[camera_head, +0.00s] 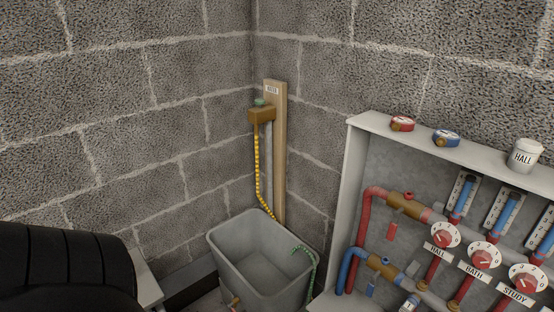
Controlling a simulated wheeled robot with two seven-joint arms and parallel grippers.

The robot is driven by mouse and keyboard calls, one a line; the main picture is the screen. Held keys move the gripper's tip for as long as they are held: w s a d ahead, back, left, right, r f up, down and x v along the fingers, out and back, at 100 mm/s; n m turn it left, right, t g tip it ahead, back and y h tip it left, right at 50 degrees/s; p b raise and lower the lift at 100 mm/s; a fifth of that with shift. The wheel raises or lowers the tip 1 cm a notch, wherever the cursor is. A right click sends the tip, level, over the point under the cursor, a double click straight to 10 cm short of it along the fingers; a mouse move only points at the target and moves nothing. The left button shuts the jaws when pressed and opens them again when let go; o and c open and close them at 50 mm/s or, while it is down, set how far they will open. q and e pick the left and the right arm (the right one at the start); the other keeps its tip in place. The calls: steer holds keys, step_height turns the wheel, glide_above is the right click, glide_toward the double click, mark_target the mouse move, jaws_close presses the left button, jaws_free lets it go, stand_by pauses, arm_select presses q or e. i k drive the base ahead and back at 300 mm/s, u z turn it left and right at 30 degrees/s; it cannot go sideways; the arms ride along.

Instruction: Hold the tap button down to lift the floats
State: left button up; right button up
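A brass tap (261,115) with a green button (259,102) on top is fixed to an upright wooden board (280,150) in the wall corner. A small label sits near the board's top. A yellow hose (257,160) hangs from the tap toward the grey tub (250,262) below. Blue tubes (463,200) stand in white holders in the cabinet at the right; I cannot tell whether they hold the floats. Neither of my grippers shows in this view, and nothing touches the button.
The white-framed cabinet (352,185) holds red and blue pipes, red dials (444,235) marked HALL, BATH and STUDY. On its top are a red gauge (402,124), a blue gauge (446,138) and a white HALL pot (524,155). A black rounded object (65,270) fills the lower left.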

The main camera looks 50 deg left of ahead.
mark_target(260, 102)
steer(key=u, duration=1.6)
